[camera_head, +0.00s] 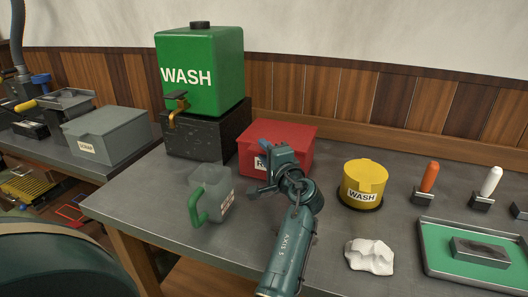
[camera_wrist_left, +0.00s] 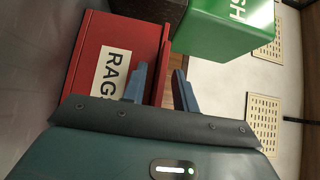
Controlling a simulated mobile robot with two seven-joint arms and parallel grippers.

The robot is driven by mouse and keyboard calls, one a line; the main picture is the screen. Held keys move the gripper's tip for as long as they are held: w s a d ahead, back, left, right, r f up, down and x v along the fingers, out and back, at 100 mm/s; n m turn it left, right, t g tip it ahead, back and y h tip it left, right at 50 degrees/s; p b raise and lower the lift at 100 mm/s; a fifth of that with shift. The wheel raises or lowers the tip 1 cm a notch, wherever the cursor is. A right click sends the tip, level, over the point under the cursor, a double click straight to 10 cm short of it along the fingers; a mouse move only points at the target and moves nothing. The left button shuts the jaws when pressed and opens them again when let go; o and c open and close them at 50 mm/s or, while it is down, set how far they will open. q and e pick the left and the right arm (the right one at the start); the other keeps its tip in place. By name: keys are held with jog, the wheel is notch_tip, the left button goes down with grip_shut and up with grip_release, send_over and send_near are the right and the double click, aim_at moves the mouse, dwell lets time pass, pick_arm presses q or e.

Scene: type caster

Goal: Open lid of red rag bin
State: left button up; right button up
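The red rag bin (camera_head: 300,144) stands on the grey bench against the back wall, with its lid (camera_head: 285,129) closed. In the left wrist view the bin (camera_wrist_left: 88,48) appears turned on its side, with its white RAGS label partly hidden. My left gripper (camera_head: 264,158) is at the bin's front, covering much of the label. In the left wrist view its two blue fingers (camera_wrist_left: 160,88) are apart with nothing held. The lid edge lies between them in that picture; I cannot tell whether they touch it. My right gripper is out of view.
A green WASH tank (camera_head: 205,70) on a dark block stands left of the bin. A yellow WASH tin (camera_head: 363,181) and white crumpled rag (camera_head: 370,257) are to the right, with a green tray (camera_head: 440,270) beyond.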

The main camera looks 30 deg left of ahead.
pick_arm(q)
jog(key=shift+c, duration=0.3)
grip_shut()
dwell(0.3)
